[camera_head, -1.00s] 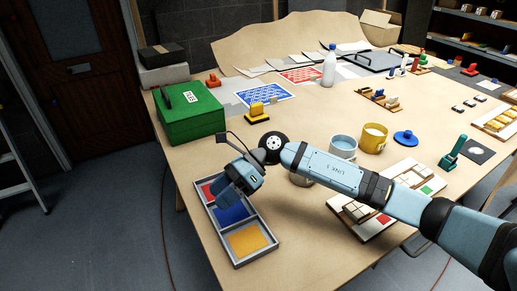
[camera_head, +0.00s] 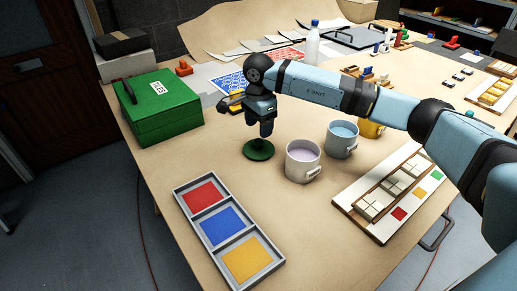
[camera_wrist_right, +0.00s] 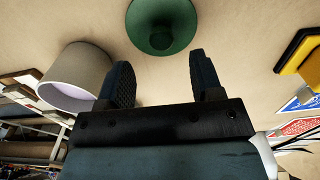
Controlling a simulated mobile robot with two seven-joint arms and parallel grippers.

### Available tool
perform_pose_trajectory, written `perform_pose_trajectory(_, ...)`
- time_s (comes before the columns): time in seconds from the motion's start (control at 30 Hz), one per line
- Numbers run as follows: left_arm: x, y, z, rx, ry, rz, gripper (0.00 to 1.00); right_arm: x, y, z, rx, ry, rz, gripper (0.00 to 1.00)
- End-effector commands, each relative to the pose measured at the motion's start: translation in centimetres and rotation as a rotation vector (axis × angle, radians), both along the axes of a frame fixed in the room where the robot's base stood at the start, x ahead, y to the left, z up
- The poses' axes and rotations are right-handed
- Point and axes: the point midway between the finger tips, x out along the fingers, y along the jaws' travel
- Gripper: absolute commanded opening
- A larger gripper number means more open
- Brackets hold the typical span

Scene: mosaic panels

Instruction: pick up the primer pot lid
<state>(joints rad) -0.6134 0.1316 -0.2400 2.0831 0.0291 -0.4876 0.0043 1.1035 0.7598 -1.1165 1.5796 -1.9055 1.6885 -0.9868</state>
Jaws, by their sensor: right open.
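A round green lid (camera_head: 258,151) with a small knob lies on the table, left of an open grey-white pot (camera_head: 303,161) holding pale lilac contents. The pot's label is too small to read. My right gripper (camera_head: 266,130) points down just above the lid, apart from it as far as I can tell. In the right wrist view, the lid (camera_wrist_right: 162,25) lies ahead of and between the two open fingers of the gripper (camera_wrist_right: 160,72), with nothing held. The pot (camera_wrist_right: 77,78) is to the left there. My left gripper is not in view.
A tray with red, blue and yellow squares (camera_head: 193,211) lies in front. A green box (camera_head: 160,107) stands at left. A blue pot (camera_head: 342,139) and yellow pot (camera_head: 371,128) stand right, near a board with pale tiles (camera_head: 341,204). A bottle (camera_head: 312,44) stands behind.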

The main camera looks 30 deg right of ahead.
Motion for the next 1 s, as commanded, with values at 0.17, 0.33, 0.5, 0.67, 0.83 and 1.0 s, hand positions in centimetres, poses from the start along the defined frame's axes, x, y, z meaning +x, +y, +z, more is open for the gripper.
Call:
perform_pose_trajectory(0.17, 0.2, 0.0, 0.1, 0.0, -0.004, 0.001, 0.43, 0.0, 0.0, -1.1, 0.0, 0.0, 0.0, 0.6)
perform_pose_trajectory(0.33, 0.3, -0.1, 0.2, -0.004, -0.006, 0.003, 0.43, 0.0, 0.0, -2.6, 0.002, 0.001, -0.001, 0.6)
perform_pose_trajectory(0.5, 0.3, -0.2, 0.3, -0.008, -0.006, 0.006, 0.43, 0.0, -0.1, -5.3, 0.002, 0.002, 0.0, 0.6)
perform_pose_trajectory(0.67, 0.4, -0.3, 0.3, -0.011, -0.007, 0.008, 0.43, 0.1, -0.1, -6.2, 0.002, -0.002, 0.001, 0.6)
perform_pose_trajectory(0.83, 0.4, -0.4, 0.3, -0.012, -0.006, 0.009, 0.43, 0.1, -0.1, -6.2, 0.002, -0.002, 0.001, 0.53)
perform_pose_trajectory(1.0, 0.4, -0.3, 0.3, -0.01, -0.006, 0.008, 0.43, 0.0, -0.1, -6.2, 0.002, -0.001, 0.0, 0.14)
